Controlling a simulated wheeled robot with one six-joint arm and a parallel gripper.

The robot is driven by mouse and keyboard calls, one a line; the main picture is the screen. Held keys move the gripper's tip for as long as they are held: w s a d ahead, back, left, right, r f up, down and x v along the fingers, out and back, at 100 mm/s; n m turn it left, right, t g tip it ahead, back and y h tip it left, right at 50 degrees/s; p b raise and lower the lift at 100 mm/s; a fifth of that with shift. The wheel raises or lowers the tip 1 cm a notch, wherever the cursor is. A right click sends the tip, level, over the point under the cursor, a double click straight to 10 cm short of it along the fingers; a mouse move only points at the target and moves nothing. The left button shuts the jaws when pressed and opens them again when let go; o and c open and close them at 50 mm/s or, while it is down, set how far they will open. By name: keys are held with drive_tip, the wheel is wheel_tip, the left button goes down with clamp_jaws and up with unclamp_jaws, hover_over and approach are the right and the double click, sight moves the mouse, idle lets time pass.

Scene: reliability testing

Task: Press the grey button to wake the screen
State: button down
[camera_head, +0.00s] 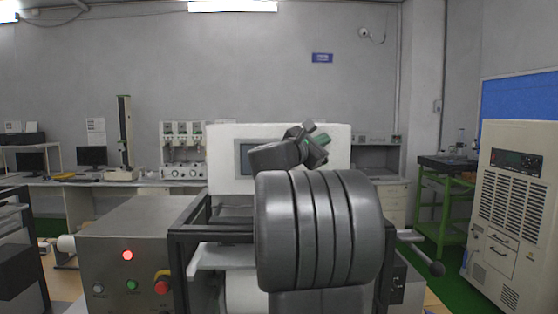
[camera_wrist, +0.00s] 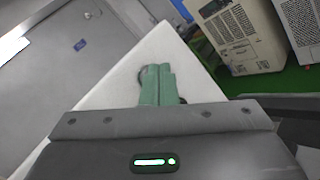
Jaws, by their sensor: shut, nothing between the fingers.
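A white machine (camera_head: 225,178) stands behind my arm, with a dark screen (camera_head: 244,158) on its front; my arm covers part of the screen. My gripper (camera_head: 320,140) is in front of the right part of this white front. In the wrist view, the green fingers of my gripper (camera_wrist: 156,84) are shut together with nothing between them, pointing at the white panel (camera_wrist: 105,92). Dark rounded edges show on both sides of the fingers, mostly hidden by them. I cannot tell whether one is the grey button, or whether the fingertips touch the panel.
A beige cabinet (camera_head: 510,210) is at the right.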

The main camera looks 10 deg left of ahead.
drive_tip(key=shift+w, duration=0.25)
drive_tip(key=shift+s, duration=0.45)
drive_tip(key=shift+s+b, duration=0.1)
drive_tip(key=shift+b, duration=0.25)
drive_tip(key=shift+s+d+b, duration=0.2)
drive_tip(key=shift+s+b, duration=0.2)
drive_tip(key=shift+s, duration=0.55)
drive_tip(key=shift+s+d+b, duration=0.25)
drive_tip(key=shift+s+b, duration=0.1)
drive_tip(key=shift+s, duration=0.6)
drive_tip(key=shift+s+d+b, duration=0.2)
drive_tip(key=shift+s+b, duration=0.2)
drive_tip(key=shift+s, duration=0.55)
